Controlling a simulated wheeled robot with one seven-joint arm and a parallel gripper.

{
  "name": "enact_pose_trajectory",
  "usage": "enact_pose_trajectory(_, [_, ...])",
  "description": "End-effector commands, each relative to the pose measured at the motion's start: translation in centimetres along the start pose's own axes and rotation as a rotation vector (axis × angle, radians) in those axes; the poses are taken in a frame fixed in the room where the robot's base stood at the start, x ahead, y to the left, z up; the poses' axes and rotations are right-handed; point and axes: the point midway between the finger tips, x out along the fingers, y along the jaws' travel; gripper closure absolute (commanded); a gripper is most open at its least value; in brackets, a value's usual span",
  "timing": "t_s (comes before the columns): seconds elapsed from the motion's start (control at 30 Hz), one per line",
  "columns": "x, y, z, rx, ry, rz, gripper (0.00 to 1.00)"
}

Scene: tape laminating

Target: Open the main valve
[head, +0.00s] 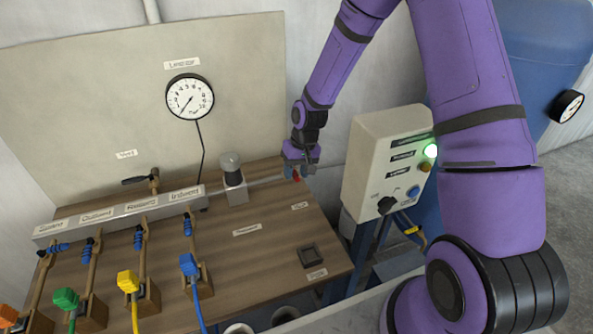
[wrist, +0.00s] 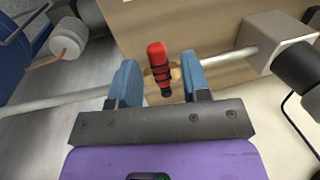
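The main valve appears to be the red handle (wrist: 157,62) with black bands on the grey pipe (wrist: 60,103). In the wrist view the handle lies across the pipe. In the head view a small bit of red handle (head: 296,177) shows below my gripper (head: 299,168), at the board's right edge. In the wrist view my gripper (wrist: 160,78) is open. Its two blue fingers stand on either side of the handle, with a visible gap on both sides. The valve body under the handle is partly hidden.
A control box (head: 385,165) with a lit green lamp stands close on the right. A round gauge (head: 190,97) hangs on the back panel. Several hose valves line the wooden board (head: 265,245).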

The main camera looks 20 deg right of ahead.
Motion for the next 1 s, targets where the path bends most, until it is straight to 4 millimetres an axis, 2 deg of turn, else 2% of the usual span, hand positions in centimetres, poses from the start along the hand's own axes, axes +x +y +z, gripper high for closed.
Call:
enact_pose_trajectory(0.03, [0.0,0.0,0.0,0.0,0.0,0.0,0.66])
enact_pose_trajectory(0.17, [0.0,0.0,0.0,0.0,0.0,0.0,0.96])
enact_pose_trajectory(0.2, [0.0,0.0,0.0,0.0,0.0,0.0,1.0])
enact_pose_trajectory(0.67, [0.0,-0.4,0.0,0.065,0.014,0.001,1.0])
enact_pose_trajectory(1.0, [0.3,-1.6,-0.1,0.319,0.065,0.001,1.0])
